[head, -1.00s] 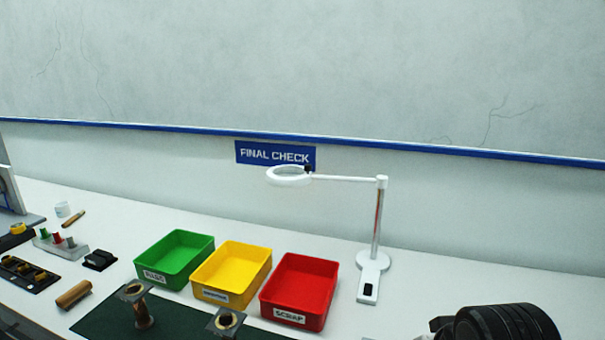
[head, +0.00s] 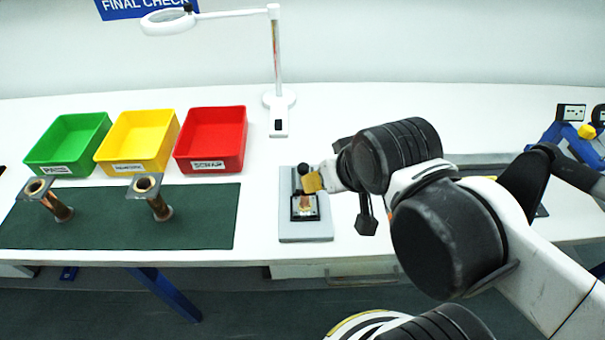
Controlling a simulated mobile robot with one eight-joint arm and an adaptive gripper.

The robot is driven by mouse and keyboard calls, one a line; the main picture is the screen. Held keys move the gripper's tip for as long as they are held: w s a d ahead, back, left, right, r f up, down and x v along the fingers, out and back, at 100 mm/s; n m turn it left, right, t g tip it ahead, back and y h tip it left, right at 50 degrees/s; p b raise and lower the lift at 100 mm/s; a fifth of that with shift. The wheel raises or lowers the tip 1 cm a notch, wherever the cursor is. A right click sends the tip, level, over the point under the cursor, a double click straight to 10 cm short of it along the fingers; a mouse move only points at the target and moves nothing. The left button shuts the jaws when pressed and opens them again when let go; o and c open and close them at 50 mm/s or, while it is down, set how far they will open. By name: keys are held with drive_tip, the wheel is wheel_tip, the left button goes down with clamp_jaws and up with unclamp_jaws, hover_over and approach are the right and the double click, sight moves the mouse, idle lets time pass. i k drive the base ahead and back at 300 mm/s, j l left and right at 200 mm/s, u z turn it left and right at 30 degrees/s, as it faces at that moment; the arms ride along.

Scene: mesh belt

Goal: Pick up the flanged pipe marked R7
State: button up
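Two flanged pipes stand on the dark green mat (head: 205,225), each with a square grey top flange and a coppery body. The left pipe (head: 60,209) leans in the picture, and the right pipe (head: 158,205) is near the mat's middle. No R7 mark is readable on either. A small coppery piece (head: 305,203) sits in a grey fixture (head: 305,232) right of the mat; what it is cannot be told. My gripper (head: 366,217) is at the end of my arm, just right of the fixture and well right of both pipes. It is mostly hidden, so its opening does not show.
Green (head: 68,143), yellow (head: 138,142) and red (head: 211,139) bins stand behind the mat. A white magnifier lamp (head: 277,70) stands behind the fixture. The white table's front edge runs below the mat. Blue equipment (head: 560,130) is at the far right.

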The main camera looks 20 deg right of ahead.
sight(304, 205)
drive_tip(key=k+l+z, duration=0.15)
drive_tip(key=l, duration=0.2)
drive_tip(key=k+l+z, duration=0.3)
drive_tip(key=l, duration=0.4)
drive_tip(key=k, duration=0.1)
